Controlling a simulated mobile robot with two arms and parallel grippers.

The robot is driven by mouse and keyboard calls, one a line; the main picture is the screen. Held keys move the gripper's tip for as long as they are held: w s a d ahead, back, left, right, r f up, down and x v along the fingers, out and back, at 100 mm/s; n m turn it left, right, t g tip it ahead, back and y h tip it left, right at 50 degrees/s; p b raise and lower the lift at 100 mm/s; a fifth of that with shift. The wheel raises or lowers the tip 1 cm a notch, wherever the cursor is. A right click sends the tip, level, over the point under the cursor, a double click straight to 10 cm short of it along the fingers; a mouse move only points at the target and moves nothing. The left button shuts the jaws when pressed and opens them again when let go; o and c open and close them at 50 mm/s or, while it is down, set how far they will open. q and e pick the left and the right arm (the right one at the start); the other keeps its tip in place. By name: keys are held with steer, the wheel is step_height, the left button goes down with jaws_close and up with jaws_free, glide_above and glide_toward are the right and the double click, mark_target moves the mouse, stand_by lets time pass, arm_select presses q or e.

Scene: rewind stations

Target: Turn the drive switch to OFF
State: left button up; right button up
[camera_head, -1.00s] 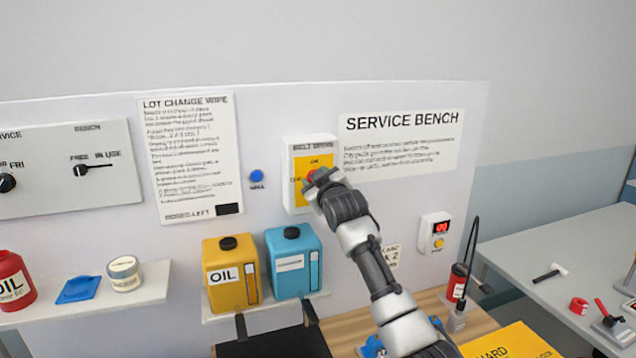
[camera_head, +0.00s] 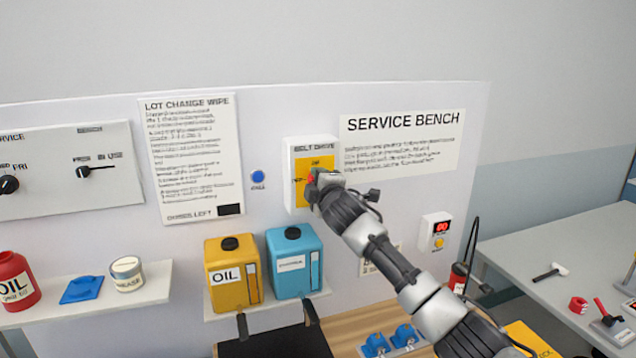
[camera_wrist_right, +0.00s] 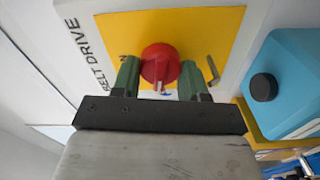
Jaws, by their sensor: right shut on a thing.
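The drive switch is a red round knob (camera_wrist_right: 160,64) on the yellow plate (camera_wrist_right: 220,28) of a white box labelled BELT DRIVE (camera_head: 296,150). In the head view the knob (camera_head: 311,177) is mostly hidden by my right gripper (camera_head: 314,186). In the wrist view the right gripper (camera_wrist_right: 160,80) has its two green fingers on either side of the knob, shut on it. A small pale mark shows on the knob's near side. The plate's lettering is partly covered, so I cannot tell which position the knob points to. My left gripper is not in view.
Below the box, a yellow OIL can (camera_head: 231,275) and a blue can (camera_head: 294,262) stand on a shelf. A blue button (camera_head: 257,177) is on the wall to the left. A red-display unit (camera_head: 437,232) is to the right. A grey table (camera_head: 560,245) stands at far right.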

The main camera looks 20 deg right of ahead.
steer(key=shift+f+n, duration=0.1)
steer(key=shift+n, duration=0.7)
steer(key=o, duration=0.9)
steer(key=shift+f, duration=0.1)
steer(key=shift+f, duration=0.15)
